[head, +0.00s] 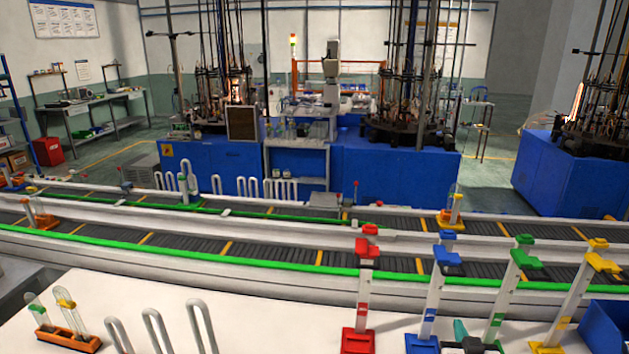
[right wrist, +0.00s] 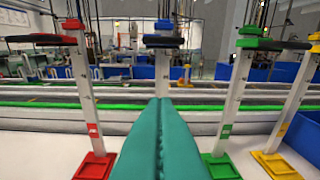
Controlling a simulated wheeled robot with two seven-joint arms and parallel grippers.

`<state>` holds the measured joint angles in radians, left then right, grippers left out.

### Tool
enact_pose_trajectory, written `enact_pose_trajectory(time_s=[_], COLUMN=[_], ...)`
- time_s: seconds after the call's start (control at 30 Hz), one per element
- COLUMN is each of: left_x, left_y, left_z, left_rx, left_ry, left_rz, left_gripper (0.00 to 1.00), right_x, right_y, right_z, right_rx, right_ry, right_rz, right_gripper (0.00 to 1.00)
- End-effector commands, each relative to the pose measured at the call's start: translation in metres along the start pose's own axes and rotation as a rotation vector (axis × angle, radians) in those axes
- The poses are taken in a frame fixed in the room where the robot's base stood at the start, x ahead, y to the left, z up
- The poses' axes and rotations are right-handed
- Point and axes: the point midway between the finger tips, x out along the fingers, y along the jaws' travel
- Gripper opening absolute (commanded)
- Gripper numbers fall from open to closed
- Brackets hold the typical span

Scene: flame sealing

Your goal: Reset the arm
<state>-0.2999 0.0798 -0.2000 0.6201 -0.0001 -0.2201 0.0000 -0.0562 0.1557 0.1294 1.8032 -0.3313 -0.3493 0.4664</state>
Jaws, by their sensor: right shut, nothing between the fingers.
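My right gripper (head: 463,334) shows only in part at the bottom edge of the head view, between the blue stand (head: 433,300) and the green stand (head: 508,290). In the right wrist view its two teal fingers (right wrist: 160,112) are pressed together with nothing between them. They point toward the blue stand (right wrist: 163,70) and hide its lower part. I cannot tell whether they touch it. The red stand (right wrist: 84,90) is to the left, and the green stand (right wrist: 232,95) and yellow stand (right wrist: 290,105) are to the right. My left gripper is out of view.
The white table (head: 270,310) has clear room left of the red stand. An orange rack (head: 68,338) with two capped tubes and several bent white tubes (head: 200,325) stand at the left. A blue bin (head: 605,325) is at the right edge. Conveyors (head: 290,250) run behind the table.

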Motion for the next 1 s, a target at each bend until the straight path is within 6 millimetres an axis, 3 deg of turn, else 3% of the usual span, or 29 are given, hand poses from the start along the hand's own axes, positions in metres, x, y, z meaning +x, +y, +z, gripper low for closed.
enact_pose_trajectory(time_s=[0.2, 0.3, 0.5, 0.87, 1.0], left_x=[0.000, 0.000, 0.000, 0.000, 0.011], left_y=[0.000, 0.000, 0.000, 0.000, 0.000], left_z=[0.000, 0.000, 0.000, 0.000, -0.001], left_rx=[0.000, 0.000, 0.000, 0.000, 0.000], left_ry=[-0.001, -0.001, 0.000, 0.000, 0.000], left_rz=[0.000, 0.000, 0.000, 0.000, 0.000], left_gripper=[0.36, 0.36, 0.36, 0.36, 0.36], right_x=[-0.105, -0.151, -0.221, -0.320, -0.306], right_y=[0.033, 0.044, 0.060, 0.074, 0.078], right_z=[-0.072, -0.091, -0.110, -0.115, -0.157], right_rx=[-0.093, -0.137, -0.201, -0.290, -0.293], right_ry=[0.446, 0.617, 0.844, 1.123, 1.136], right_rz=[0.035, 0.081, 0.173, 0.339, 0.337], right_gripper=[0.00, 0.00, 0.00, 0.00, 0.00])
